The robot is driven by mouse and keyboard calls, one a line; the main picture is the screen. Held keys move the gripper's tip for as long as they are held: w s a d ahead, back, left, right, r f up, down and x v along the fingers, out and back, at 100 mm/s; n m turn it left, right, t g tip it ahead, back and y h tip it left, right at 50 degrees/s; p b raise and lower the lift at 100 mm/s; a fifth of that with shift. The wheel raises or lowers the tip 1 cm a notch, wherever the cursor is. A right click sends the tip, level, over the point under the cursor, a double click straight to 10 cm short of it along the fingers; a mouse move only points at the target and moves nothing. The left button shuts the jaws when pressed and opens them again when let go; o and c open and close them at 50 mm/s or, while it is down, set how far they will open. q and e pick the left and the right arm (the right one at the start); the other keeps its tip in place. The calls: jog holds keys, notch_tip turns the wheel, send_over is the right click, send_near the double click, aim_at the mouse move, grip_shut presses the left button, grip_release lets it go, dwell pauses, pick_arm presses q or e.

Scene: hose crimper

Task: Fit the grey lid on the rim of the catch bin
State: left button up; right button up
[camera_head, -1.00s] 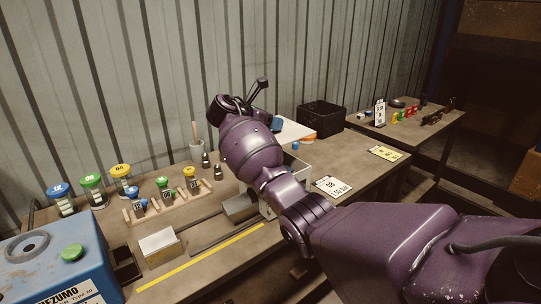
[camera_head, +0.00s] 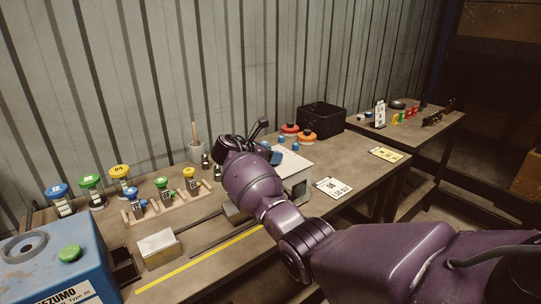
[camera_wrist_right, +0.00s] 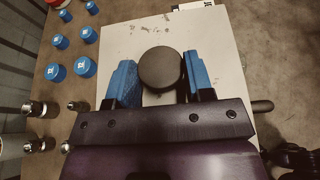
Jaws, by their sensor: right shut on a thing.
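My right gripper (camera_head: 274,157) is shut on that knob, just above the lid. My arm hides the bin's left side. The bin's opening is covered from sight. My left gripper is not in view.
Several blue caps (camera_wrist_right: 56,72) and dark metal fittings (camera_wrist_right: 38,110) stand left of the lid in the wrist view. Orange-red lids (camera_head: 307,136) and a black crate (camera_head: 322,119) are behind the bin. A card (camera_head: 332,187) lies to its right. The bench's right end is mostly clear.

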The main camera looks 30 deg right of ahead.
jog(key=shift+f, duration=0.2)
jog(key=o, duration=1.1)
jog(key=shift+o, duration=0.2)
jog(key=shift+r, duration=0.25)
jog(key=v, duration=1.2)
